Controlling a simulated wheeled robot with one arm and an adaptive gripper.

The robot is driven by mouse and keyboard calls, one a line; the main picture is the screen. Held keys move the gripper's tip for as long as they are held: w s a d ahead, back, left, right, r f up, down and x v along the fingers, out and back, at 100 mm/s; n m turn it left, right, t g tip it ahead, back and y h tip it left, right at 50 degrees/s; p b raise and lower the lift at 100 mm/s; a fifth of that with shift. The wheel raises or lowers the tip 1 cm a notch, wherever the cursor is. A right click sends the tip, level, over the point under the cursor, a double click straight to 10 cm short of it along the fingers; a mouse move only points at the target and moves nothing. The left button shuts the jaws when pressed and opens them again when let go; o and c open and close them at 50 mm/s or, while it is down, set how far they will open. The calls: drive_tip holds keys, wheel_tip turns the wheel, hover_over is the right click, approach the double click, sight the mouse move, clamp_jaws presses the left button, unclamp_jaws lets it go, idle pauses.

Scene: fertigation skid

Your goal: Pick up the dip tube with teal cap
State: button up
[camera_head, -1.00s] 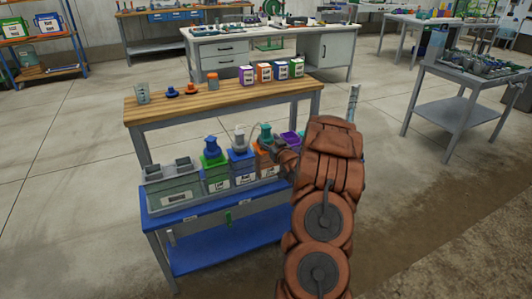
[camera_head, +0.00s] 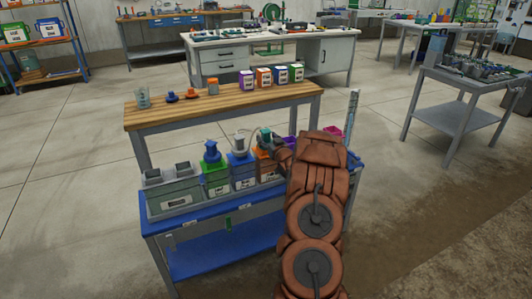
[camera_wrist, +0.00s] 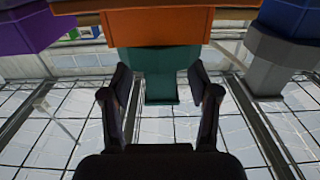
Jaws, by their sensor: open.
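The teal cap (camera_head: 265,137) of the dip tube sits above an orange container (camera_head: 266,168) in the row on the blue-topped bench. My gripper (camera_head: 277,144) is right at the cap, partly hidden by my arm. In the wrist view the teal cap (camera_wrist: 160,70) shows between the two fingers of my gripper (camera_wrist: 160,85), below the orange container (camera_wrist: 180,25) in that picture. The fingers are open, one on each side, with gaps visible lower down. I cannot tell whether the fingertips touch the cap. The tube itself is hidden.
To the left stand a blue container with a grey cap (camera_head: 240,144), a green container with a blue cap (camera_head: 212,151) and a grey bin (camera_head: 174,196). A purple container (camera_wrist: 28,25) shows in the wrist view. A raised wooden shelf (camera_head: 220,106) runs behind the row.

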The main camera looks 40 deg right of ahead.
drive_tip(key=shift+w+d+r, duration=0.1)
drive_tip(key=shift+w+d, duration=0.15)
drive_tip(key=shift+w, duration=0.45)
drive_tip(key=shift+c, duration=0.3)
clamp_jaws()
